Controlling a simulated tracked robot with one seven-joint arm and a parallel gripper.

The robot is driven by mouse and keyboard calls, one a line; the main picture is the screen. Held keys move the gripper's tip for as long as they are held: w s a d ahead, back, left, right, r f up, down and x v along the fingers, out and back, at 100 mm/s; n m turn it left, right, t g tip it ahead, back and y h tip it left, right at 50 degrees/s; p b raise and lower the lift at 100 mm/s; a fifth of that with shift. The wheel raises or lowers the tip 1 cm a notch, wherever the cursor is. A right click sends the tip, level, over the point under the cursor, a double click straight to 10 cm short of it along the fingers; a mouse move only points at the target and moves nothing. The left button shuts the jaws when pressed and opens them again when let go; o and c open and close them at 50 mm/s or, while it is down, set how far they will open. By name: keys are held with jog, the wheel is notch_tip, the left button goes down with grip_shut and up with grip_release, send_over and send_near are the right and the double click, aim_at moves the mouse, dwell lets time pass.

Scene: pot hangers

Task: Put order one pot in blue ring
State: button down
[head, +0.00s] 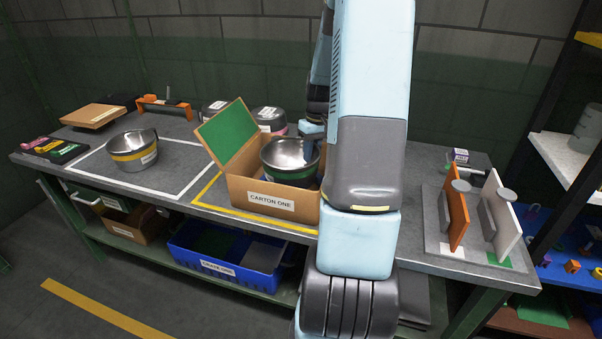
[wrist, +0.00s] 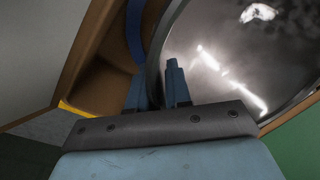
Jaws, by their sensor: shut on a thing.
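A steel pot with a green band (head: 290,160) is in the cardboard box labelled CARTON ONE (head: 237,188), its rim standing above the box's front wall. Its shiny inside fills the right of the wrist view (wrist: 225,60). My gripper (wrist: 157,75) is shut on the pot's rim, one finger on each side of the wall. A blue curved strip, seemingly part of the blue ring (wrist: 135,30), shows inside the box beside the pot. I cannot tell whether the pot rests in it. My arm hides the box's right side in the head view.
A yellow-banded pot (head: 133,150) stands in a white-outlined area at left. More lidded pots (head: 269,119) stand behind the box. The box's green-lined flap (head: 230,133) is raised. Orange and white upright panels (head: 456,218) stand at right. A blue crate (head: 222,250) is on the lower shelf.

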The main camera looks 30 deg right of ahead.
jog(key=shift+f, duration=2.5)
jog(key=c, duration=1.1)
grip_release()
jog(key=shift+o, duration=0.2)
